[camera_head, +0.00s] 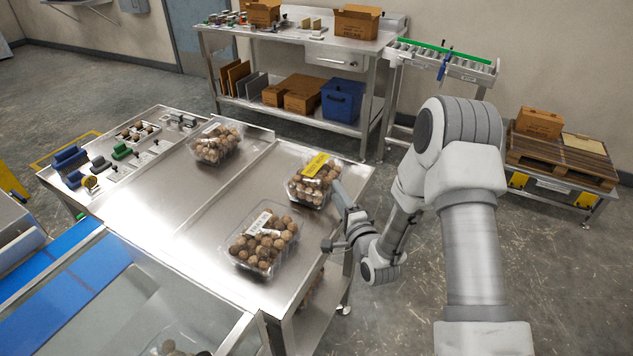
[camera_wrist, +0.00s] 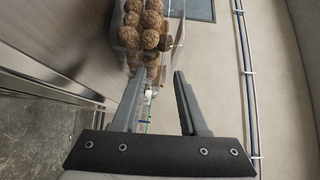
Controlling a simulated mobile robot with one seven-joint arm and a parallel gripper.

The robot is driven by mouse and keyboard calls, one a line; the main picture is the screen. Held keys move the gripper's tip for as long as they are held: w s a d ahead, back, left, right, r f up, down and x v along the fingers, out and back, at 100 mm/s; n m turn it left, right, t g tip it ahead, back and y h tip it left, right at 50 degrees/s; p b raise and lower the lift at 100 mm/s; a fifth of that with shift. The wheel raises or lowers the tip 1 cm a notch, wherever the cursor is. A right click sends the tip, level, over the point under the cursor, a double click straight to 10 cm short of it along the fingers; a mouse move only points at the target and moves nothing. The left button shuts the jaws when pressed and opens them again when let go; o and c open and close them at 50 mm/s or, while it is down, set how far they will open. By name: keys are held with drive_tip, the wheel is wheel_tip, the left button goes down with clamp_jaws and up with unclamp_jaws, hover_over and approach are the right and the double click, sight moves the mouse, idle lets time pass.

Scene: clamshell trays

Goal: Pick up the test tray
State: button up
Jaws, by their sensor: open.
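Three clear clamshell trays of round brown items are on the steel table. One with a yellow label (camera_head: 317,166) is at the right edge. One with a white label (camera_head: 259,222) is nearer, and another white-labelled tray (camera_head: 213,130) is farther left. I cannot tell from a name on it which is the test tray. My gripper (camera_head: 331,214) is open and empty at the table's right edge, beside the yellow-labelled tray. In the wrist view, a tray (camera_wrist: 148,38) is just beyond my open fingers (camera_wrist: 160,74), not between them; its label is hidden.
The steel table (camera_head: 165,215) has bare metal between the trays. Small tools and parts (camera_head: 118,155) sit at its left end. A blue conveyor (camera_head: 75,285) is at the lower left, with another tray (camera_head: 172,347) partly in view. A workbench (camera_head: 300,32) stands behind.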

drive_tip(key=shift+w+a, duration=0.2)
drive_tip(key=shift+w, duration=0.3)
clamp_jaws()
drive_tip(key=shift+r, duration=0.15)
idle(0.9)
